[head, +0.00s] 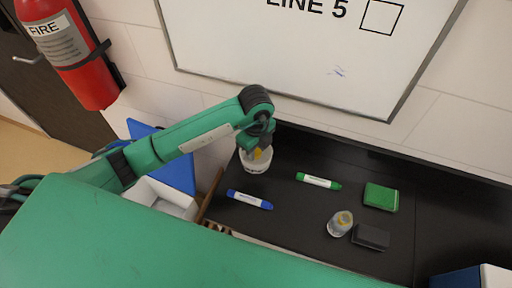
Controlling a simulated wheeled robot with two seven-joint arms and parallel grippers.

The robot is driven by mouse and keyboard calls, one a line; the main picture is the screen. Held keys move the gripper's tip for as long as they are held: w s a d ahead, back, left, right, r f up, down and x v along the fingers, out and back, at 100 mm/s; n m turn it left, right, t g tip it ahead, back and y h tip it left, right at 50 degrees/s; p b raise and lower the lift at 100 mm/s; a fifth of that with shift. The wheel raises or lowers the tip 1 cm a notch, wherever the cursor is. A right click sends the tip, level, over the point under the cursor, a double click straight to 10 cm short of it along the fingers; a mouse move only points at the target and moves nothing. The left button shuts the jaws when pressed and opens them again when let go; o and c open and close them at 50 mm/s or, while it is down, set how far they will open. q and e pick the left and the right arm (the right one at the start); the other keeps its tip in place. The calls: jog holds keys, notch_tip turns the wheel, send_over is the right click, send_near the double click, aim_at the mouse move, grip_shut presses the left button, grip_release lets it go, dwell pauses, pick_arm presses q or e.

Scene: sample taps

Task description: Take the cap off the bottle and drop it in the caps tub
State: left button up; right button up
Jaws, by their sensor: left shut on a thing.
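My left gripper (260,146) points down over a white tub (255,166) at the back left of the black counter. It is shut on a small yellow thing (259,154), which looks like a cap and shows at the tub's mouth. I cannot tell whether it is inside the rim or just above. A small clear bottle (339,226) stands on the counter to the right, its top yellowish. The view is too small to tell whether that is a cap or its contents. My right gripper is out of view.
A blue marker (249,200), a green marker (318,181), a green sponge or box (381,197) and a dark block (371,237) lie on the black counter (430,200). A whiteboard (310,50) hangs behind. A white open box (162,198) is at left.

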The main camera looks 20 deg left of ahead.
aim_at(256, 152)
pick_arm(q)
jog(key=o, duration=1.1)
jog(key=shift+o, duration=0.2)
jog(key=shift+r, duration=0.3)
notch_tip(256, 152, up, 7)
jog(key=p, duration=0.5)
jog(key=shift+f, duration=0.2)
jog(key=shift+f, duration=0.1)
